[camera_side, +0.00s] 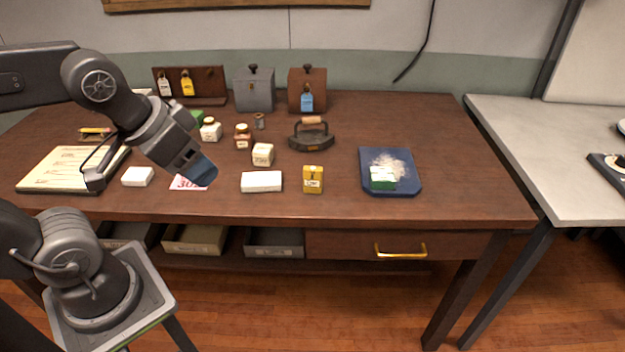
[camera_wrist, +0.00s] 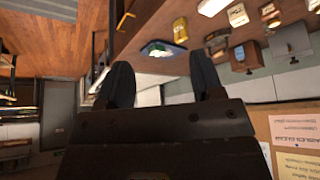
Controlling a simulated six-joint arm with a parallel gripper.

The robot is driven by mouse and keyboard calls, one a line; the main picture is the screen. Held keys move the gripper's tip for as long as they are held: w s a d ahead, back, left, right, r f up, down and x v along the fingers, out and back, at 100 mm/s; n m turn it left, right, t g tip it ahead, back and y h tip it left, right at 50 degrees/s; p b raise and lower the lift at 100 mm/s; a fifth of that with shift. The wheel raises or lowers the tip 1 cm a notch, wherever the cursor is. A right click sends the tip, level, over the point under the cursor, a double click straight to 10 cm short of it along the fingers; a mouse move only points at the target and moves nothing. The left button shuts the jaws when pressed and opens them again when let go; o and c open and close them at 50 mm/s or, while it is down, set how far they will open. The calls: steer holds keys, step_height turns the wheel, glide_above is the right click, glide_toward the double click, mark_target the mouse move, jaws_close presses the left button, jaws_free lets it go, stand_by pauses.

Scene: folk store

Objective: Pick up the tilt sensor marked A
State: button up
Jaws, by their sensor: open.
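I cannot make out a mark A on anything, so I cannot tell which item is the tilt sensor. Small labelled candidates on the table are a yellow block (camera_side: 313,180), a cream block (camera_side: 263,154), a brown-and-white item (camera_side: 243,136) and a white item (camera_side: 211,130). Their labels are too small to read. The yellow block (camera_wrist: 180,29) and cream block (camera_wrist: 237,15) also show in the wrist view. My gripper (camera_side: 203,173) is above the table's left half, left of a plain white block (camera_side: 262,182). In the wrist view its fingers (camera_wrist: 163,78) are apart, with nothing held between them.
A blue tray (camera_side: 408,187) holding a green-and-white block (camera_side: 383,178) and white powder is at the right. A flat iron (camera_side: 312,135) stands mid-table. Two lidded boxes, grey (camera_side: 254,92) and brown (camera_side: 307,90), stand behind. The right table end is clear.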

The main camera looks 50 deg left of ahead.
steer(key=shift+c, duration=0.9)
